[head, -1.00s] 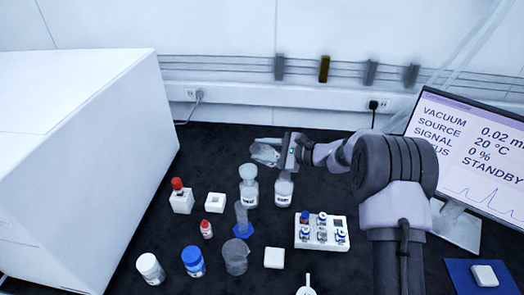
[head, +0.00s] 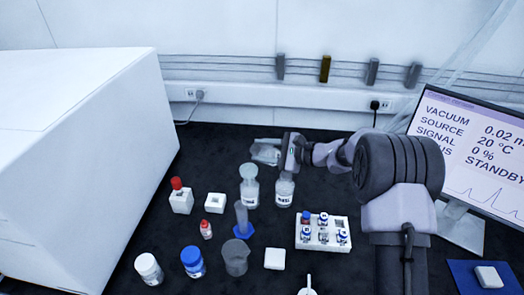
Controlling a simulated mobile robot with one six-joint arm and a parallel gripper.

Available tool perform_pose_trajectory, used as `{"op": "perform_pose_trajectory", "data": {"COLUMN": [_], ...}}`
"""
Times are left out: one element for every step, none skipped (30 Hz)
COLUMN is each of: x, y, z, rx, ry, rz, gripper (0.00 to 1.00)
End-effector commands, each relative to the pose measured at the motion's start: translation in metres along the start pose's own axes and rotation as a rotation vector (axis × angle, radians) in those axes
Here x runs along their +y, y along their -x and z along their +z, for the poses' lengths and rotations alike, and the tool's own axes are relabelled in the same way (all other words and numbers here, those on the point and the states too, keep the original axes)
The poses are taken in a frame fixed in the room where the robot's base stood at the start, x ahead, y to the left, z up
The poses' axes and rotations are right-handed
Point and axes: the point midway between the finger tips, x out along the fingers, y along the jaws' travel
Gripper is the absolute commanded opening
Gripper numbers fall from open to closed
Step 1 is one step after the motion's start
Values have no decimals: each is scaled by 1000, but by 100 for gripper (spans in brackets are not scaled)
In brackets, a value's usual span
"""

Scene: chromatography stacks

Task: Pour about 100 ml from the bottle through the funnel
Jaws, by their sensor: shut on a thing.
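My gripper (head: 286,152) is shut on a clear bottle (head: 264,155) in the head view. The bottle is tipped over on its side, with its far end pointing left. A pale funnel (head: 249,170) sits in the mouth of an upright, labelled clear bottle (head: 250,194). The held bottle appears just above and to the right of the funnel in the picture; I cannot tell whether its mouth is right over the funnel. The liquid level and any stream are too small to make out.
Another labelled clear bottle (head: 284,192) stands right of the funnel bottle, below my gripper. A cylinder on a blue foot (head: 244,230), a beaker (head: 236,262) and a white vial rack (head: 325,246) stand in front. A large white box (head: 75,160) bounds the left; a monitor (head: 470,150) stands right.

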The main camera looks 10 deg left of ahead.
Motion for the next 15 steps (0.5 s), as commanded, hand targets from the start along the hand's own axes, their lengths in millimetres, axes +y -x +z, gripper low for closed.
{"op": "perform_pose_trajectory", "data": {"x": [0,0,0,0,1,1,2,2,3,4,4,4,4,4,3], "y": [0,0,0,0,-1,-1,-1,-2,-2,-2,-2,-2,-2,-2,-2], "z": [0,0,0,0,-1,-1,-1,-1,-2,-2,-2,-2,-2,-2,-1], "rx": [0,1,2,4,6,10,13,16,20,23,26,30,32,33,33], "ry": [2,3,7,11,16,25,32,39,49,55,62,70,74,76,78], "rz": [-1,-1,-1,-1,-1,-1,-2,-2,-2,-1,-1,-1,-1,-1,-1], "gripper": [0,0,0,0,0,0,0,0,0,0,0,0,0,0,0]}}
